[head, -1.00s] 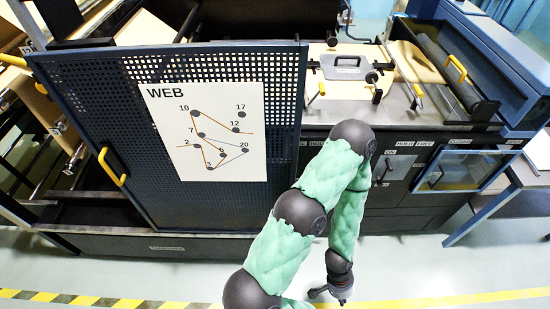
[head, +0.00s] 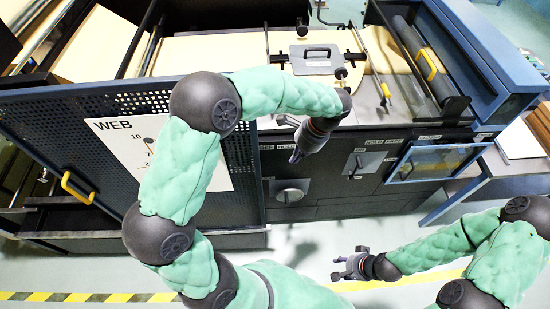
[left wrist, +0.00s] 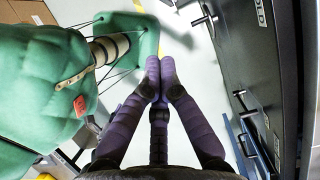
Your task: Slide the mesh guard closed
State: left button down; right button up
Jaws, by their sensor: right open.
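The mesh guard (head: 100,112) is a dark blue perforated panel with a white WEB sign (head: 118,138). It stands at the left of the head view, and my left arm hides part of it and the sign. A yellow handle (head: 78,188) is on its lower left. My left gripper (head: 296,158) is right of the guard's right edge, in front of the machine, apart from the handle. In the left wrist view its purple fingers (left wrist: 160,62) meet at the tips with nothing between them. My right gripper (head: 338,268) is open and empty, low over the floor.
A grey plate with a handle (head: 310,62) lies on the pale worktop. Yellow levers (head: 385,92) and a yellow-handled cover (head: 430,65) are to the right. A blue-framed clear flap (head: 440,162) juts from the front. Floor in front is open, with a yellow-black stripe (head: 90,296).

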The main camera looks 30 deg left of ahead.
pick_arm(q)
jog(key=s+a+f+b, duration=0.1)
jog(key=s+a+f, duration=0.2)
jog(key=a+f, duration=0.4)
jog(key=shift+s+f, duration=0.4)
jog(key=shift+f, duration=0.15)
